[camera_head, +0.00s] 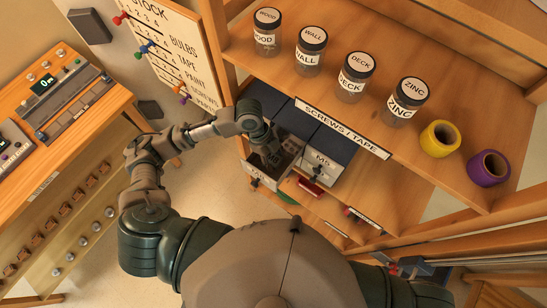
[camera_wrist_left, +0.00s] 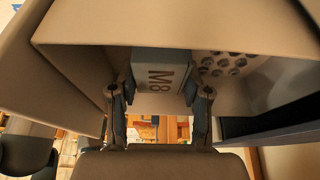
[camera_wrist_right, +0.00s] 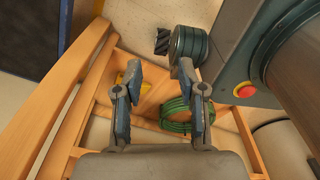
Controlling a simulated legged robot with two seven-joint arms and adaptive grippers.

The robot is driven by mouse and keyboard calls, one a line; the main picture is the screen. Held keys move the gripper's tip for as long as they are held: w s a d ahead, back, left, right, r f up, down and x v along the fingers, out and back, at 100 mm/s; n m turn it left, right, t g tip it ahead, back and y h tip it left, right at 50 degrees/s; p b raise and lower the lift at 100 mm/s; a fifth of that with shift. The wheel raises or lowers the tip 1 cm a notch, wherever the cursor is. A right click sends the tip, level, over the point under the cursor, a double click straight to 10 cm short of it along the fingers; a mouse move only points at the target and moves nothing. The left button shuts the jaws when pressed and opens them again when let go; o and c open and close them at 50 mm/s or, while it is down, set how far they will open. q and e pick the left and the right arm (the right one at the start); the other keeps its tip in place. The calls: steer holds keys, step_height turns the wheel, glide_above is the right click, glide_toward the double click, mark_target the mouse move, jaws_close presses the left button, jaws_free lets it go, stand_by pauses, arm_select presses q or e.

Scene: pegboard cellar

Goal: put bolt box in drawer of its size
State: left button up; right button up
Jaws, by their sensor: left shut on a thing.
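The bolt box (camera_wrist_left: 160,76), marked M8, is between the fingers of my left gripper (camera_wrist_left: 160,98), which is shut on it. In the head view my left gripper (camera_head: 270,152) reaches down into an open drawer (camera_head: 262,178) under the shelf; the drawer's label is not fully readable, and the arm hides most of the box. A second drawer (camera_head: 323,166), with a label that looks like M5, is to its right. My right gripper (camera_wrist_right: 162,95) is open and empty.
Above the drawers, a shelf marked SCREWS / TAPE (camera_head: 343,127) holds several lidded jars, a yellow tape roll (camera_head: 440,138) and a purple one (camera_head: 488,168). A workbench (camera_head: 60,115) is at left. Below my right gripper are a green coil (camera_wrist_right: 175,116) and wooden rails.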

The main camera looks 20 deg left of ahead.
arm_select(q)
steer(key=shift+s+d, duration=0.15)
steer(key=shift+d, duration=0.1)
steer(key=o, duration=1.4)
steer(key=shift+a, duration=0.55)
steer(key=shift+v, duration=1.1)
steer(key=v, duration=0.9)
steer(key=shift+r, duration=0.4)
arm_select(e)
steer(key=shift+s+d+f, duration=0.1)
steer(key=shift+d+f, duration=0.1)
steer(key=shift+d, duration=0.4)
arm_select(q)
steer(key=shift+d, duration=0.1)
arm_select(e)
steer(key=shift+a, duration=0.2)
